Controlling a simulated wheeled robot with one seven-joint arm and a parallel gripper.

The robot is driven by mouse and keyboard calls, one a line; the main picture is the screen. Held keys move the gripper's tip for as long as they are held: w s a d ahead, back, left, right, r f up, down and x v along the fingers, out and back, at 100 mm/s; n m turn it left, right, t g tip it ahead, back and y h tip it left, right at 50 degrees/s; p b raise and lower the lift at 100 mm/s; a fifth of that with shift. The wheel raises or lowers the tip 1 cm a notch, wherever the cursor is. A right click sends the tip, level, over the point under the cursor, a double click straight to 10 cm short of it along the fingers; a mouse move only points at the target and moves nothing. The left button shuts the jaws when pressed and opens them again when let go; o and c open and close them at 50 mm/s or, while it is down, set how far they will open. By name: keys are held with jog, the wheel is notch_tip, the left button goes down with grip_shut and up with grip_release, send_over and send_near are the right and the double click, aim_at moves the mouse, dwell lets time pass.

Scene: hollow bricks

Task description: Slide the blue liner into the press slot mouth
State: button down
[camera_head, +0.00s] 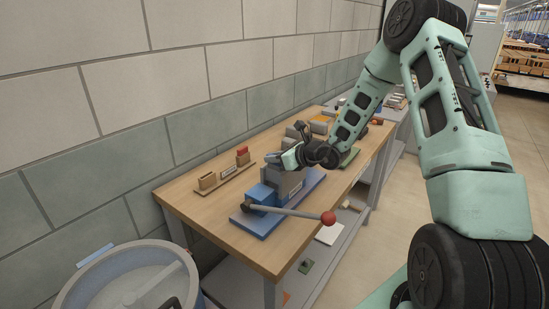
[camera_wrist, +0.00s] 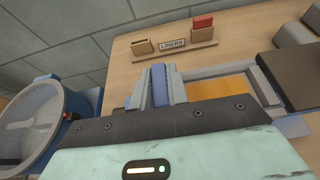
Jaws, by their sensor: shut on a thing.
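My gripper (camera_head: 289,160) is low over the blue and grey press (camera_head: 263,197) on the wooden bench. In the wrist view its grey fingers (camera_wrist: 158,88) are shut on the blue liner (camera_wrist: 160,86), a narrow upright blue piece. In the head view the liner cannot be made out. The press's grey frame (camera_wrist: 262,95) lies right of the fingers in the wrist view, around an orange-yellow area (camera_wrist: 222,88). I cannot tell whether that area is the slot mouth, or whether the liner touches the press.
A liner rack (camera_head: 222,182) stands behind, with a red liner (camera_wrist: 203,21) in its right holder. The press lever ends in a red ball (camera_head: 328,218) over the bench's front edge. The brick wall is close behind.

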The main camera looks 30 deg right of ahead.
jog(key=shift+f+b, duration=0.85)
jog(key=shift+f, duration=0.1)
jog(key=c, duration=1.3)
grip_release()
jog(key=shift+r, duration=0.1)
jog(key=b+v, duration=0.2)
jog(key=v, duration=1.5)
jog(key=shift+s+d+r+b, duration=0.1)
jog(key=shift+s+b, duration=0.05)
jog(key=shift+b, duration=0.25)
